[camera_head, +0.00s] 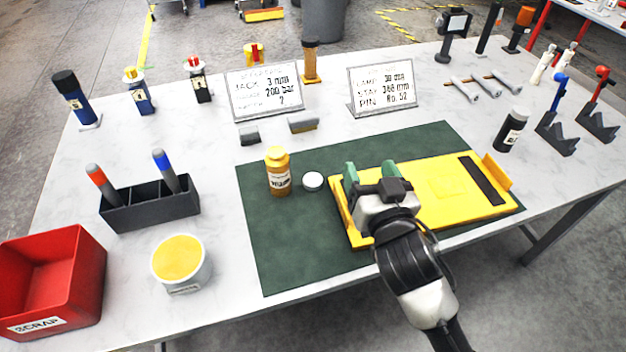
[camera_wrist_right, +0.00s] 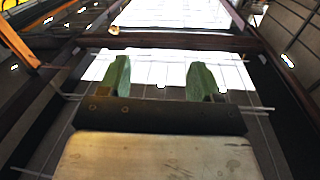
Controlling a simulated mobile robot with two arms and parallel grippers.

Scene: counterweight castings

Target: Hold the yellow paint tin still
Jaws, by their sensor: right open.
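The yellow paint tin (camera_head: 180,262) appears to be the round white tub with a yellow top and a label, standing upright on the bench at the front left. I cannot tell whether its top is paint or a lid. Nothing touches it. My right gripper (camera_head: 370,173) is over the left part of a yellow plate, well to the right of the tin. Its two green fingers are apart, and no object shows between them. The right wrist view shows the open fingers (camera_wrist_right: 158,80) against bright panels and dark beams; the tin is not in that view. My left gripper is out of sight.
The yellow plate (camera_head: 440,196) lies on a green mat (camera_head: 262,236). A yellow-capped bottle (camera_head: 278,172) and a white disc (camera_head: 312,181) stand between tin and gripper. A red scrap bin (camera_head: 84,262) is left of the tin; a dark marker holder (camera_head: 150,208) is behind it.

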